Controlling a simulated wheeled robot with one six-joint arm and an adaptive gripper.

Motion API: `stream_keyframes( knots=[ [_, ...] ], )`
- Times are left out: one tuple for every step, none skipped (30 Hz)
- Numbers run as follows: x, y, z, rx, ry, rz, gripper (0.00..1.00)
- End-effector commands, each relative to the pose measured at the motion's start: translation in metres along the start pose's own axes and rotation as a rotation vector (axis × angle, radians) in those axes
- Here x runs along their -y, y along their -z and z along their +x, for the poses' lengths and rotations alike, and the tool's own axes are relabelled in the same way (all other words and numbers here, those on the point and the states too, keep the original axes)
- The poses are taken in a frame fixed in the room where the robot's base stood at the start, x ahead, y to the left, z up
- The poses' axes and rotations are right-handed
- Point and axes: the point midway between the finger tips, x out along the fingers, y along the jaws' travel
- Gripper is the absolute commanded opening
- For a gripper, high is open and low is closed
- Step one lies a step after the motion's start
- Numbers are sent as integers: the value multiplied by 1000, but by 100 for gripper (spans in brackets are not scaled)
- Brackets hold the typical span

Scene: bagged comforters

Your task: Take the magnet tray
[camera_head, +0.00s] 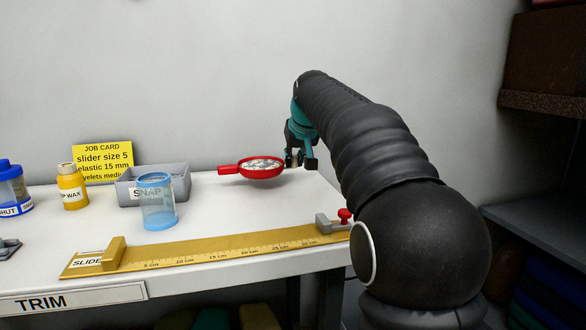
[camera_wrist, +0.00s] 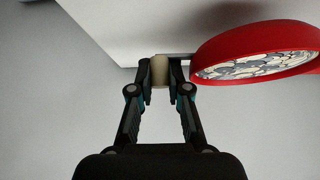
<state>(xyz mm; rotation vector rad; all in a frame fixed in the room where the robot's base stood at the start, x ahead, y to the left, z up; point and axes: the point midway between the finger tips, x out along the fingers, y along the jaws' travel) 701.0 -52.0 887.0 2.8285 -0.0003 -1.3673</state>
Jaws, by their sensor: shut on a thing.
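The magnet tray is a round red dish (camera_head: 262,168) with silvery pieces inside and a red handle pointing left. It is at the back right of the white table in the head view. In the wrist view the red dish (camera_wrist: 255,50) is at the upper right, seen at a slant. My gripper (camera_head: 300,160) is at the dish's right side. In the wrist view my gripper (camera_wrist: 160,75) is shut on a pale beige piece, which a thin dark bar seems to join to the dish. The dish appears raised off the table, but its underside is hidden.
On the table (camera_head: 215,205) are a grey bin (camera_head: 125,190), a clear blue-rimmed jar (camera_head: 158,205), a yellow wax bottle (camera_head: 72,188) and a blue-lidded jar (camera_head: 12,188). A yellow ruler (camera_head: 210,245) lies along the front. A grey shelf (camera_head: 540,235) stands at right.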

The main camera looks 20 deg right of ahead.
Motion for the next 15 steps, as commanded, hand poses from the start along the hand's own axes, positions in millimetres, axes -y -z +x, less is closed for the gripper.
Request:
stream_keyframes(
  knots=[
    [-10,6,-10,-3,-3,4,0],
    [-18,7,-13,-3,-4,4,0],
    [-27,8,-19,-2,-4,4,0],
    [-34,10,-23,-3,-4,5,0],
    [-40,12,-27,-3,-4,5,0],
    [-49,13,-33,-3,-4,5,0],
    [-55,15,-37,-4,-3,5,0],
    [-62,16,-40,-3,-3,4,0],
    [-69,18,-45,-3,-4,4,0],
    [-75,19,-48,-3,-3,3,0],
    [-80,20,-51,-2,-3,4,0],
    [-86,21,-55,-2,-2,3,0],
    [-90,22,-57,-1,-2,2,0],
    [-94,22,-60,-2,-3,2,0],
    [-99,24,-63,-2,-2,3,0]
  ],
)
